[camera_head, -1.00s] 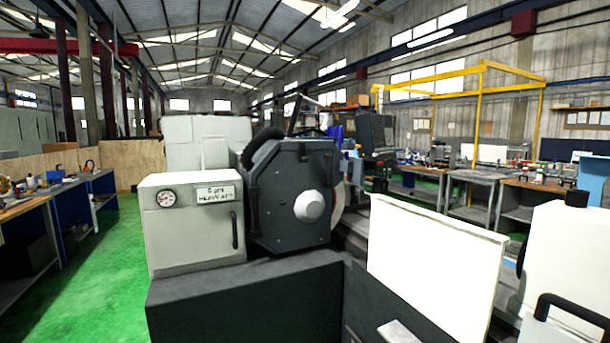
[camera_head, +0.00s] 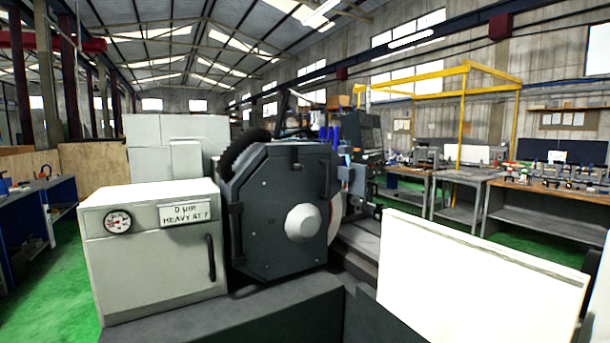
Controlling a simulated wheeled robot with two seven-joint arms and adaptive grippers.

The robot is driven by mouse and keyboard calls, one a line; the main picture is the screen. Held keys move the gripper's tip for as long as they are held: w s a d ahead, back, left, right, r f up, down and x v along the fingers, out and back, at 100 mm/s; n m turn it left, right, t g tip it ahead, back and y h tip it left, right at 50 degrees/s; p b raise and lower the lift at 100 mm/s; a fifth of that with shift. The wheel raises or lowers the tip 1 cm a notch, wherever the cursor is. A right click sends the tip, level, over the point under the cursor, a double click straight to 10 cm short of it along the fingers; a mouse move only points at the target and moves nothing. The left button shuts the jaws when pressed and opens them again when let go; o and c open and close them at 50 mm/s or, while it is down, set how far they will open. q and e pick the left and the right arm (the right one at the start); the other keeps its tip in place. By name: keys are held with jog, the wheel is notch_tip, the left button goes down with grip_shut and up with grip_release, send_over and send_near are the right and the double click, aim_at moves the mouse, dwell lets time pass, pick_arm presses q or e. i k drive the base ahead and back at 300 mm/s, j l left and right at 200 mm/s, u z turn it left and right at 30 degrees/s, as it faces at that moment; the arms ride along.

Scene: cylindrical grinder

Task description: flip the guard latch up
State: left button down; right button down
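The cylindrical grinder stands ahead of me, with a dark grey wheel guard (camera_head: 275,195) at its middle. A round pale hub (camera_head: 302,223) sits on the guard's face. A black bar-like handle (camera_head: 236,222) runs down the guard's left edge, and a small dark fitting (camera_head: 297,160) shows near its top edge. I cannot tell which of these parts is the guard latch. Neither of my grippers is in the head view.
A pale cabinet (camera_head: 150,260) with a gauge and a black handle stands left of the guard. A white panel (camera_head: 480,285) rises at front right. Workbenches (camera_head: 540,200) stand behind at right. Green floor (camera_head: 70,275) is clear at left.

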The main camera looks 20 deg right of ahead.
aim_at(295, 166)
jog(key=i+l+u, duration=0.3)
jog(key=i, duration=0.25)
jog(key=i+l+u, duration=0.15)
jog(key=l+u, duration=0.2)
jog(key=i+l+u, duration=0.1)
jog(key=l+u, duration=0.25)
jog(key=j, duration=0.1)
